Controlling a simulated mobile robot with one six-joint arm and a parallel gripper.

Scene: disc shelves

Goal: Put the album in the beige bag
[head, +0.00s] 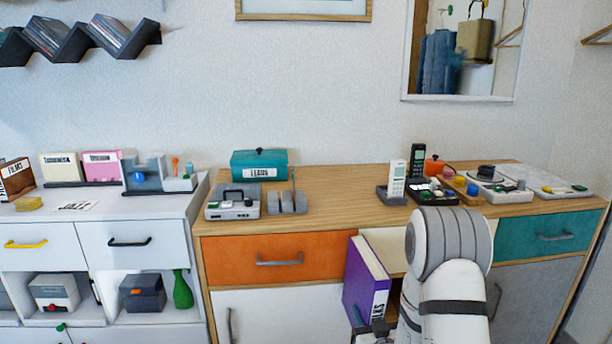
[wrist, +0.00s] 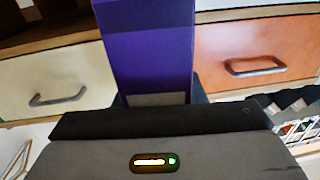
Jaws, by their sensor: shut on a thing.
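A purple album (head: 367,280) with pale page edges and a white label stands upright in front of the cabinet, held by its lower end in my gripper (head: 376,328). In the wrist view, the purple album (wrist: 150,50) rises from between the dark fingers of the gripper, which is shut on it. My arm hides part of the gripper in the head view. A beige bag (head: 475,41) with a dark handle shows inside the white-framed opening or mirror at upper right, beside blue clothing. I cannot tell whether it is a reflection.
A wooden-topped cabinet (head: 345,192) with an orange drawer (head: 255,258) and a teal drawer (head: 548,234) stands close behind the album. Phones, trays and a teal box (head: 259,164) stand on top. White shelves (head: 120,215) stand at left.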

